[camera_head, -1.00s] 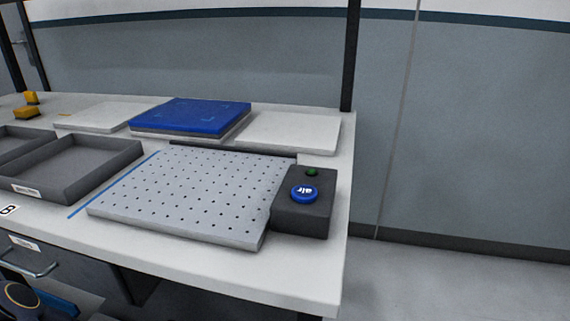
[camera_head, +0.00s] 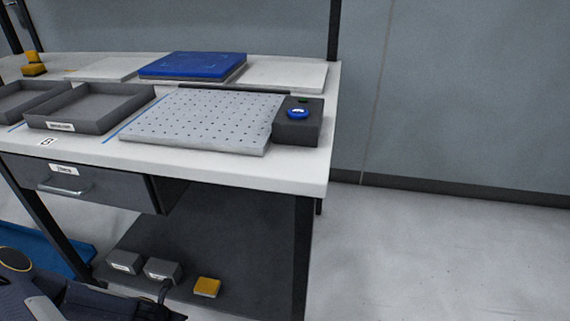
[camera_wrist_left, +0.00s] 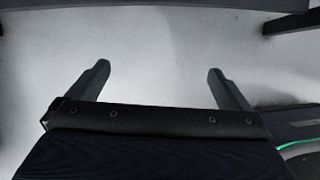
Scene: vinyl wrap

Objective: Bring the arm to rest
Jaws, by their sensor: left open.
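My left gripper (camera_wrist_left: 158,85) is open in the left wrist view, its two fingers wide apart with nothing between them. Pale floor lies beyond the fingers. In the head view, part of my left arm (camera_head: 70,295) shows at the bottom left corner, low and in front of the workbench; its fingertips cannot be made out there. My right gripper is not in either view.
The white workbench (camera_head: 220,172) holds a perforated plate (camera_head: 200,120), a box with a blue air button (camera_head: 297,113), grey trays (camera_head: 100,104) and a blue pad (camera_head: 192,65). A drawer (camera_head: 85,182) and lower shelf (camera_head: 205,240) are below. Floor at right is clear.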

